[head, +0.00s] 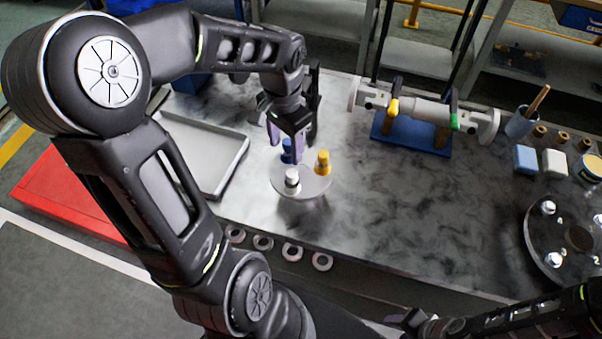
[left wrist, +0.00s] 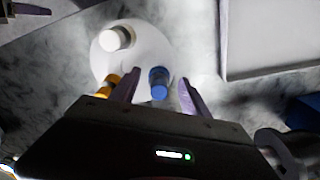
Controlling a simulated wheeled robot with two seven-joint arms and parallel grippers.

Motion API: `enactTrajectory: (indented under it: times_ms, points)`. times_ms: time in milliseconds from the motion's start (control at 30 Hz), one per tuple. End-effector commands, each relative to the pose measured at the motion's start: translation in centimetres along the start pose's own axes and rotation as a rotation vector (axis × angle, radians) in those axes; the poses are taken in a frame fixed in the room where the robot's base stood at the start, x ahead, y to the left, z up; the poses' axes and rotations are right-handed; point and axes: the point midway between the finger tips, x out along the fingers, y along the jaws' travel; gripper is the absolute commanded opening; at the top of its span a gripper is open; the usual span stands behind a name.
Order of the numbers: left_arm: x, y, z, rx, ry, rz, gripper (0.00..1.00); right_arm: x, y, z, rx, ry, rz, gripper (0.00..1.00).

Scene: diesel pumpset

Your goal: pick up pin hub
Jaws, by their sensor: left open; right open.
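The pin hub (head: 303,184) is a round light-grey disc on the dark marble-look table, with a white pin (head: 292,177), a yellow pin (head: 323,161) and a blue pin (head: 287,151) standing on it. My left gripper (head: 291,140) is open, pointing down over the hub's far side at the blue pin. In the left wrist view the blue pin (left wrist: 159,83) shows between the two open fingers (left wrist: 160,77), with no clear contact. The yellow pin (left wrist: 107,84) is just outside one finger, partly hidden. My right gripper (head: 408,320) is open at the bottom edge, away from the hub.
A grey tray (head: 236,161) lies left of the hub. Several metal rings (head: 292,252) line the front edge. A blue stand (head: 411,133) holds a shaft with yellow and green clamps. A large flange (head: 540,255) is at right. The table's middle is clear.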

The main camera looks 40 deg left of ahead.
Motion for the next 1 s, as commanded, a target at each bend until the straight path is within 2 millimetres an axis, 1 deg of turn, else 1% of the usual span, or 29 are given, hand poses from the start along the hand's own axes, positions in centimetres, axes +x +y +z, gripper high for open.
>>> enactTrajectory:
  times_ms: [33,100,200,767,1000]
  points:
    - [0.7,0.0,0.1,-0.001,-0.004,0.002,0.54,-0.2,-0.1,0.0,0.000,0.000,0.001,0.46]
    - [1.4,0.0,0.1,-0.002,-0.002,0.002,0.54,-0.3,-0.1,0.0,0.001,-0.001,0.001,0.46]
    - [1.9,0.0,0.0,-0.002,0.001,0.000,0.54,-0.3,-0.1,0.0,0.001,-0.001,0.001,0.46]
    - [1.8,0.0,0.0,-0.001,0.002,0.000,0.54,-0.2,-0.1,0.0,0.001,-0.001,0.001,0.46]
    - [1.8,0.0,0.0,-0.001,0.001,0.000,0.34,-0.2,-0.1,0.0,0.001,-0.001,0.001,0.46]
